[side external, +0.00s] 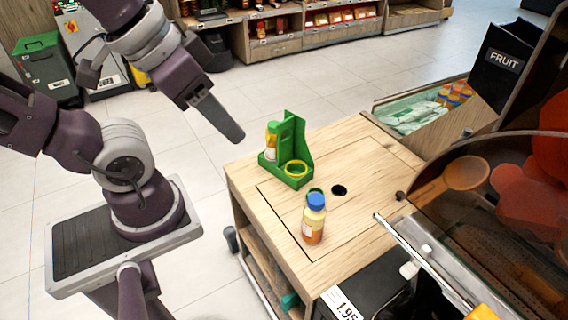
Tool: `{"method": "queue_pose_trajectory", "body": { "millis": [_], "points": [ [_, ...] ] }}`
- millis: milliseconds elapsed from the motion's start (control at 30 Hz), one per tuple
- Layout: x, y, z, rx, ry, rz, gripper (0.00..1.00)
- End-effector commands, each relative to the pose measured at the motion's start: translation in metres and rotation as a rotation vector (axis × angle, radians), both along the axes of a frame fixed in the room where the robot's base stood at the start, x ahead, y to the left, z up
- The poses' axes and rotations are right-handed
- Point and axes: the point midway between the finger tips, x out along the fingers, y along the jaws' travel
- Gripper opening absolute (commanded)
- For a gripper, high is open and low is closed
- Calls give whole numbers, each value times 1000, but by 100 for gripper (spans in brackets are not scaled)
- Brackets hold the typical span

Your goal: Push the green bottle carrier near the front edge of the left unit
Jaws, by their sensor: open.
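The green bottle carrier (297,139) stands on the wooden top of the unit (243,180), close to its left edge. It has a tall back plate, a yellow-rimmed ring at the front right, and a bottle with a green cap (271,142) in its left side. A second bottle with a blue cap (314,219) stands upright on the wood in front of the carrier. My gripper (238,138) is open and empty, in the air to the left of the carrier and apart from it. Its fingers overlap in this view.
A dark hole (339,190) and a small green-rimmed hole sit in the wooden top. A black box marked FRUIT (503,62), a cold tray of bottles and a clear cover with oranges stand to the right. Open floor lies left of the unit.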

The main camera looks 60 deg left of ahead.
Motion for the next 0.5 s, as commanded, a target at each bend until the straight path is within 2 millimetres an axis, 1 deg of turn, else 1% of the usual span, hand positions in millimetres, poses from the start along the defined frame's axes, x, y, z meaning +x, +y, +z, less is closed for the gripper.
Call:
{"method": "queue_pose_trajectory", "body": {
  "millis": [300, 333, 367, 400, 433, 467, 500],
  "points": [
    [0, 0, 0, 0, 0, 0, 46],
    [0, 0, 0, 0, 0, 0, 44],
    [0, 0, 0, 0, 0, 0, 38],
    [3, 1, 2, 2, 4, 0, 30],
    [8, 2, 6, 4, 10, 0, 25],
    [16, 3, 11, 8, 20, 0, 19],
    [30, 6, 19, 15, 41, -3, 11]
  ]
}}
